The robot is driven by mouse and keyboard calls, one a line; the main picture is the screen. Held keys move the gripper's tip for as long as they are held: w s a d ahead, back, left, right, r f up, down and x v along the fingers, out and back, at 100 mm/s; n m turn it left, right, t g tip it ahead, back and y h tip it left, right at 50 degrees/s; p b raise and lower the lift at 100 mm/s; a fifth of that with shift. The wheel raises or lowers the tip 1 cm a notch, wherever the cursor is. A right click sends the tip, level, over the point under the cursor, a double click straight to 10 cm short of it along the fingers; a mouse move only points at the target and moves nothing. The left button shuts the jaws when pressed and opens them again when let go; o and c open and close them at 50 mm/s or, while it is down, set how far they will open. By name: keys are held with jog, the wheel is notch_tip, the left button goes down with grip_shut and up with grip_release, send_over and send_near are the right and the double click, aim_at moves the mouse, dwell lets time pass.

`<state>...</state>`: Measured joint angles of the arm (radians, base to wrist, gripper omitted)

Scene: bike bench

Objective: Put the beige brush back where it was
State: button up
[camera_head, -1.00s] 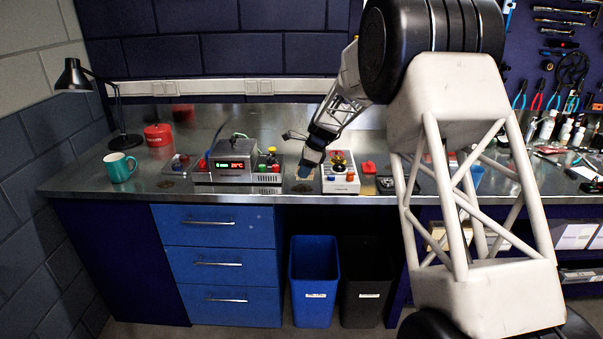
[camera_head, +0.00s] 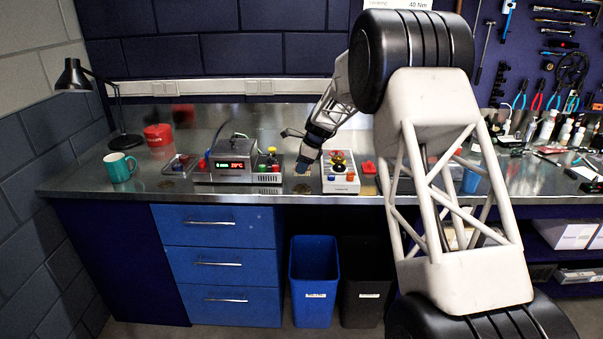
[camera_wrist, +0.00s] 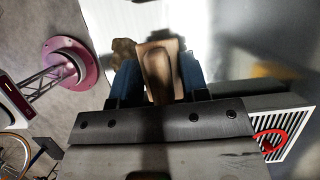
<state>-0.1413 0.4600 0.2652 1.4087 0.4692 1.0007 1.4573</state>
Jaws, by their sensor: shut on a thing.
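My gripper (camera_head: 307,168) is low over the metal bench, between the grey temperature box and the small white button box. In the wrist view my gripper (camera_wrist: 160,82) is shut on the beige brush (camera_wrist: 158,72), whose beige-brown body sits between the blue fingers. A rough brown shape (camera_wrist: 122,52) shows beside the left finger; I cannot tell if it is part of the brush. In the head view the brush is too small to make out. A dark brownish patch (camera_head: 302,189) lies on the bench just below the gripper; I cannot tell if the brush touches the bench.
The grey temperature box (camera_head: 232,169) with coloured knobs stands close left. The white button box (camera_head: 340,175) stands close right, with a red item (camera_head: 368,167) beyond it. A teal mug (camera_head: 120,167), red pot (camera_head: 158,134) and black lamp (camera_head: 125,140) are farther left. Bins stand below the bench.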

jog(key=shift+f, duration=1.45)
jog(key=shift+f, duration=0.15)
jog(key=o, duration=1)
jog(key=v, duration=1.2)
